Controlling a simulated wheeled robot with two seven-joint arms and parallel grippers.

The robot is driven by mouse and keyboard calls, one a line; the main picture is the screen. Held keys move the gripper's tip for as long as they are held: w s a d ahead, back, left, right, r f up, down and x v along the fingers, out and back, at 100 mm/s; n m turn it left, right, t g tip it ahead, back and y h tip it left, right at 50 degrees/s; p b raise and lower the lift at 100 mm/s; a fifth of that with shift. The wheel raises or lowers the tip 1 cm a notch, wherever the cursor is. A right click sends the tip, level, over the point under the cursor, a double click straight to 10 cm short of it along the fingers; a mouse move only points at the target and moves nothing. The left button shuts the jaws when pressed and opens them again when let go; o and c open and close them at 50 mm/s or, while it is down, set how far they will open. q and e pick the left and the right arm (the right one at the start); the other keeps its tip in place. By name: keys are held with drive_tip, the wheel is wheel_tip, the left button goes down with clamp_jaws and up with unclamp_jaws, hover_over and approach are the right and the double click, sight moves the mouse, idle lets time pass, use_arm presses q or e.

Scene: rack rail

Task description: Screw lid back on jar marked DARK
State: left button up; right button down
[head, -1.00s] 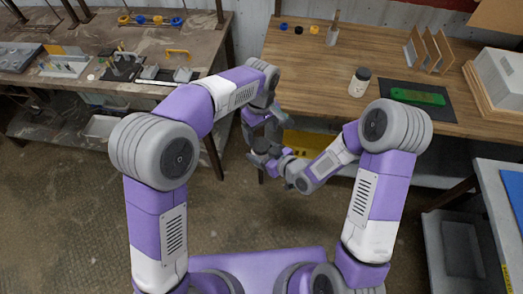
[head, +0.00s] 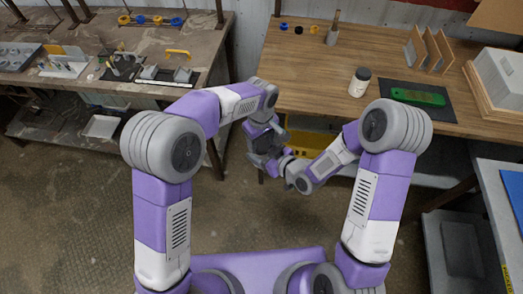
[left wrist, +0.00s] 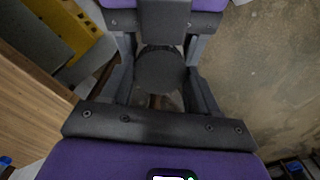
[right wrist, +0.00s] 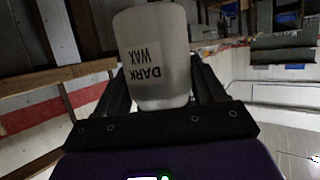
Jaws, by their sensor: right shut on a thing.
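A frosted white jar labelled DARK WAX (right wrist: 152,62) is between the fingers of my right gripper (right wrist: 160,88), which is shut on it. The label reads upside down in the right wrist view. A dark round disc (left wrist: 160,72), seemingly the lid, lies between the fingers of my left gripper (left wrist: 160,80). I cannot tell whether these fingers touch it, nor whether it touches the jar. In the head view both grippers meet in front of the bench, where my arms hide the jar.
Another jar with a black lid (head: 359,82) stands on the wooden bench (head: 310,85), beside a dark mat with a green piece (head: 418,96). A yellow bin (head: 310,146) is below the bench edge. The cluttered workbench (head: 50,110) is at the left.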

use_arm(q)
drive_tip(key=c, duration=0.3)
drive_tip(key=m, duration=0.7)
drive_tip(key=shift+c, duration=0.2)
drive_tip(key=o, duration=1.2)
drive_tip(key=shift+c, duration=0.2)
drive_tip(key=shift+r, duration=2.25)
drive_tip(key=shift+o, duration=1.4)
